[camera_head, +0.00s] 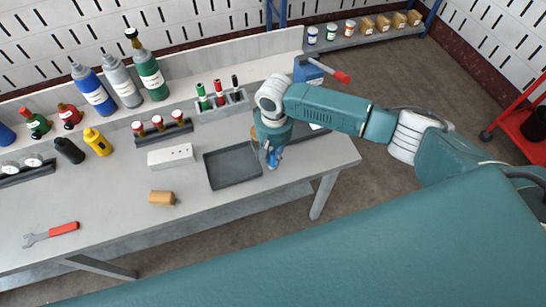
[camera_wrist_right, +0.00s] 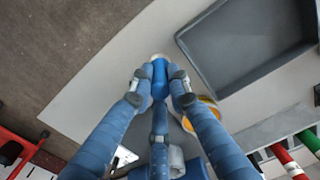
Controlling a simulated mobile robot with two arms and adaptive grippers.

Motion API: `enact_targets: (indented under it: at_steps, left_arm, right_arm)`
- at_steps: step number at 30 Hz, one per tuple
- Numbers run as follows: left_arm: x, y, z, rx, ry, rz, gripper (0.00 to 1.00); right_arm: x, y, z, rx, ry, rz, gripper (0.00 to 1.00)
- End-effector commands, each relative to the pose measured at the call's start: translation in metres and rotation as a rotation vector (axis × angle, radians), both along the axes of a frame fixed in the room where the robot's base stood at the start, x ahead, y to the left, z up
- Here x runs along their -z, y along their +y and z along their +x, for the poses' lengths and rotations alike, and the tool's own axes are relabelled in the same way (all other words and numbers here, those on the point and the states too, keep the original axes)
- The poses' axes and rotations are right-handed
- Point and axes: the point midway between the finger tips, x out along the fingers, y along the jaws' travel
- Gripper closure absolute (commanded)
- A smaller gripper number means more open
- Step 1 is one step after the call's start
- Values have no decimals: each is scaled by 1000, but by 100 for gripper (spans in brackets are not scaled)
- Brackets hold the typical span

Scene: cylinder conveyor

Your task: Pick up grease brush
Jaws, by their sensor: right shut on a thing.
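My right gripper (camera_head: 272,158) is over the right part of the workbench, just right of the dark grey tray. In the right wrist view its blue fingers (camera_wrist_right: 160,88) are shut on a small blue object with a pale end, which I take for the grease brush (camera_wrist_right: 160,72). The fingers cover much of it, and I cannot tell whether it touches the bench. My left gripper is not in view.
The dark grey tray (camera_head: 232,187) lies empty beside the gripper. A round orange-rimmed thing (camera_wrist_right: 211,100) is close to the fingers. A white block (camera_head: 171,156), a tan cylinder (camera_head: 161,197) and a red-handled wrench (camera_head: 52,234) lie leftward. The front left bench is mostly clear.

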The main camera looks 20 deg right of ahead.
Motion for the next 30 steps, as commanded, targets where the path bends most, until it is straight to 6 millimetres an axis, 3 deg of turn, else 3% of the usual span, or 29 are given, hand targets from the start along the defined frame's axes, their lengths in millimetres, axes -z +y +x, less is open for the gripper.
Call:
enact_targets:
  at_steps: [8,21,30]
  left_arm:
    - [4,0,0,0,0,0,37]
    - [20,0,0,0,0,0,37]
    - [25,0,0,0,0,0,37]
  right_arm:
    - [-28,0,2,0,-4,1,100]
    - [-147,0,2,-1,-6,2,100]
    - [-193,0,1,0,-1,2,100]
